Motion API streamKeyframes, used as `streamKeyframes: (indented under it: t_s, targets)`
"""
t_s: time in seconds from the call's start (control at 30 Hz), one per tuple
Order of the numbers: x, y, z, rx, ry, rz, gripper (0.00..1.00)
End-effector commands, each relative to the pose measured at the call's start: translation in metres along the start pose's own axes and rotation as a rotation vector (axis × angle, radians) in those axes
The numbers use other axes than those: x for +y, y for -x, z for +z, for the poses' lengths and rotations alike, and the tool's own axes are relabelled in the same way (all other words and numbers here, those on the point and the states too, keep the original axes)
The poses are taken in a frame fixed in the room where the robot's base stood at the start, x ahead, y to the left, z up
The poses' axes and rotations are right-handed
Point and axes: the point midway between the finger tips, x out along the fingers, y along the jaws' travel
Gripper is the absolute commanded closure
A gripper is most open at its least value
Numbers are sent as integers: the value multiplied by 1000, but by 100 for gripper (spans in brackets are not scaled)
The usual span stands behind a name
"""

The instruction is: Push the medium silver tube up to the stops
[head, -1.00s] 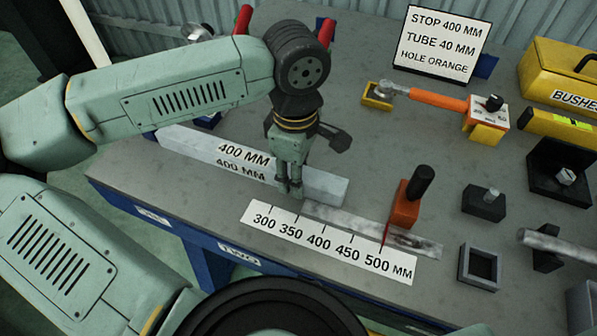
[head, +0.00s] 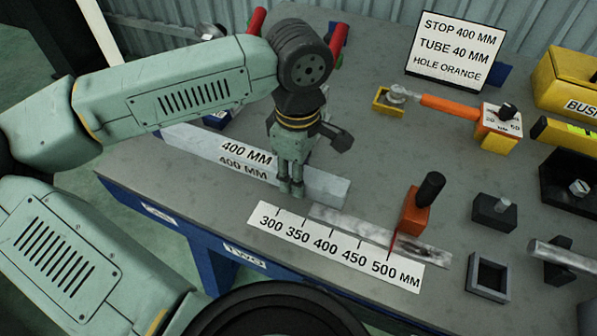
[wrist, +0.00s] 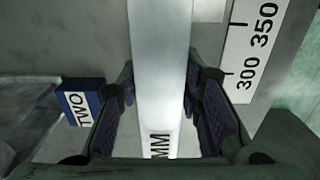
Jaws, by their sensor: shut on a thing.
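The long silver square tube (head: 325,184), marked 400 MM, lies flat on the grey bench, running from back left to front right. My gripper (head: 291,190) points down over its right half and is shut on it. In the wrist view the tube (wrist: 160,60) runs between the two dark finger pads of my gripper (wrist: 163,105). An orange stop (head: 414,213) with a black handle stands right of the tube's end, apart from it. Its red pointer is by the 500 mark of the white scale (head: 335,250). The tube's surface under my fingers is partly hidden.
A flat metal strip (head: 350,222) lies behind the scale. A sign (head: 455,48) reads stop 400 mm, tube 40 mm, hole orange. The bench between has clear patches.

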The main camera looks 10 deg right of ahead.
Motion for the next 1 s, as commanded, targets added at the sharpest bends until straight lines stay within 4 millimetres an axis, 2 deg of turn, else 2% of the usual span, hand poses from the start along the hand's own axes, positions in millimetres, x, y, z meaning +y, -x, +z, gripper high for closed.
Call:
streamKeyframes:
  t_s: [1.0]
  targets:
    - [23,1,-3,9,-2,6,100]
